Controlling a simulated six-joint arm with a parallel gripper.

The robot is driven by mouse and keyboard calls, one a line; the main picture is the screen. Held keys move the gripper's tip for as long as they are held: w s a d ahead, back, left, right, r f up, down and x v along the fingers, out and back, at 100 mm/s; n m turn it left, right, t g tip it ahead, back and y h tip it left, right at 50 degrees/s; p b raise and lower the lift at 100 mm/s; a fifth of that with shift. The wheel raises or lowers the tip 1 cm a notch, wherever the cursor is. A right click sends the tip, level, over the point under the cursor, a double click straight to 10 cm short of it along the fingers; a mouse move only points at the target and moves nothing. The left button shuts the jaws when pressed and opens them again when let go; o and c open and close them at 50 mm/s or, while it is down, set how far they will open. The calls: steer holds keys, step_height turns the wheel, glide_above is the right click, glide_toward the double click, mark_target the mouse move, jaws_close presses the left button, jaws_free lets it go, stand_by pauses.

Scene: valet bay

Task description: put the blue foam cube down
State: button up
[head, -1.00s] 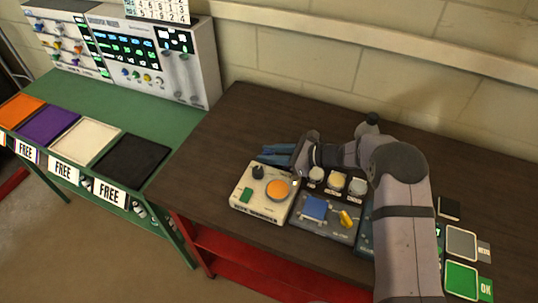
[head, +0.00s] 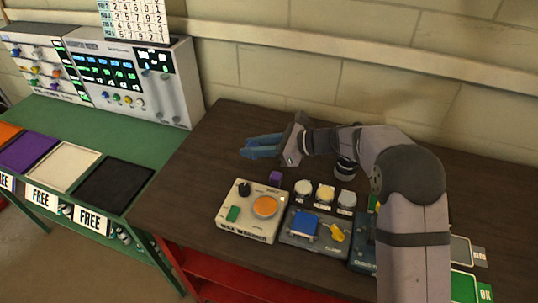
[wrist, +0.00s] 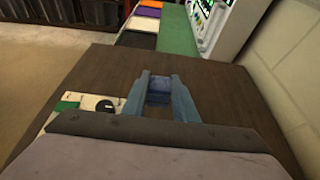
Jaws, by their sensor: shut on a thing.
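My gripper (head: 262,146) is at the end of the arm, over the back left of the dark brown table (head: 180,190), with its blue fingers pointing left. In the wrist view my gripper (wrist: 160,88) is shut on the blue foam cube (wrist: 158,97), which sits between the fingertips. In the head view the fingers hide most of the cube, and I cannot tell it apart from them. I cannot tell how high it is above the tabletop.
A purple block (head: 276,178) stands behind the cream box with an orange button (head: 250,212). A grey control box (head: 313,232) lies to its right. On the green bench (head: 150,150) are orange, purple, white and black pads; "FREE" signs line its front. The brown tabletop left of my gripper is clear.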

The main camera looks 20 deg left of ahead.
step_height(320, 180, up, 11)
steer(key=w+a+m+t+h+b, duration=0.1)
steer(key=w+m+t+h, duration=0.1)
steer(key=w+m+t, duration=0.65)
steer(key=m+t+h+b, duration=0.2)
steer(key=m+t+h, duration=0.2)
steer(key=m+h, duration=1.15)
glide_above(315, 167)
step_height(315, 167, down, 10)
steer(key=n+h, duration=0.1)
steer(key=n, duration=0.1)
steer(key=shift+f+p, duration=1.4)
steer(key=shift+f, duration=4.05)
steer(key=shift+f+m+b, duration=0.2)
steer(key=shift+m+b, duration=0.1)
